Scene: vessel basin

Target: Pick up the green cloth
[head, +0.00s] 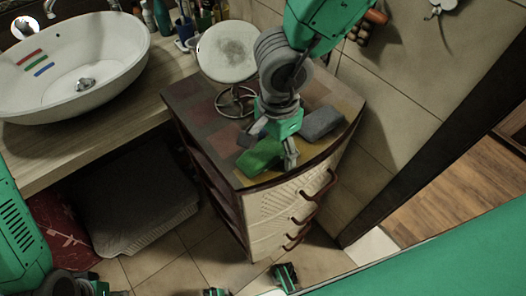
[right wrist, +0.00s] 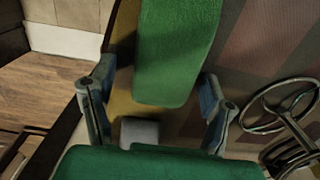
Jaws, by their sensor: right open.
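The green cloth (head: 258,158) lies on the patterned top of a drawer cabinet, near its front edge. In the right wrist view the green cloth (right wrist: 178,50) runs down from the top edge, its near end in line with the gap between the fingers. My right gripper (head: 269,150) is just above the cabinet top at the cloth; its fingers are apart in the right wrist view (right wrist: 155,85). Whether they touch the cloth is unclear. Part of my left arm shows at the lower left in the head view; part of my left gripper (head: 284,277) seems to show low, its fingers unclear.
A grey cloth-like block (head: 320,123) lies right of the gripper. A round mirror (head: 228,52) on a wire stand is behind the green cloth. A white basin (head: 108,58) stands on the counter at left. The cabinet (head: 262,220) has protruding handles. Floor at right is free.

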